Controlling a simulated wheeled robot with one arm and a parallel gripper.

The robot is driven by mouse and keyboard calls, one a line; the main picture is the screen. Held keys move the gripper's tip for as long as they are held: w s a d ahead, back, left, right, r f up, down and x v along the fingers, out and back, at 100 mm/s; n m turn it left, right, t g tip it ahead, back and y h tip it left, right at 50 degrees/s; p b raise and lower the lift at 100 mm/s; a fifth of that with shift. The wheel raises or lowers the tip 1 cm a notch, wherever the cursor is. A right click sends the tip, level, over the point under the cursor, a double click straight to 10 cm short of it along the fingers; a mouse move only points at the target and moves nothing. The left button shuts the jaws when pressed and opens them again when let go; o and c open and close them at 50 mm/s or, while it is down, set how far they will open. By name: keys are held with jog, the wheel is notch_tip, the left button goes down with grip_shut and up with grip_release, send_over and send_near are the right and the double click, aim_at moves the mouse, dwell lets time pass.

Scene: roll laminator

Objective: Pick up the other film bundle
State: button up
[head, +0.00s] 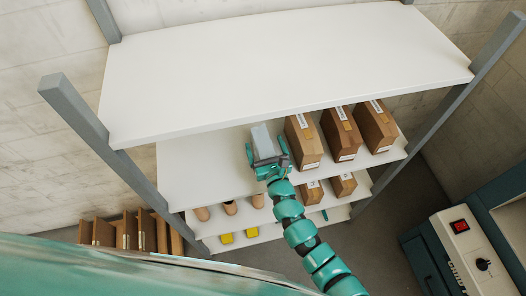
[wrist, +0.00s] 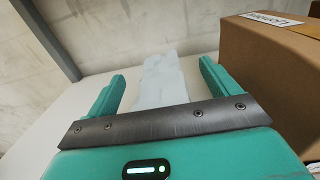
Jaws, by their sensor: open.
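A pale, whitish film bundle (head: 262,138) lies on the second shelf (head: 200,165), left of the brown boxes. My gripper (head: 268,158) is open at the near end of this bundle. In the wrist view the bundle (wrist: 164,80) lies between the two spread teal fingers of my gripper (wrist: 162,76), with a visible gap on each side. Its near end is hidden behind the gripper's metal plate. I see no second bundle.
Brown labelled boxes (head: 304,141) stand to the right on the same shelf; one box (wrist: 270,75) is close beside the right finger. The white top shelf (head: 280,65) is overhead. Rolls and smaller boxes fill lower shelves. A machine (head: 470,245) stands at right.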

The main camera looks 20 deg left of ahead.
jog(key=c, duration=1.3)
jog(key=shift+r, duration=0.15)
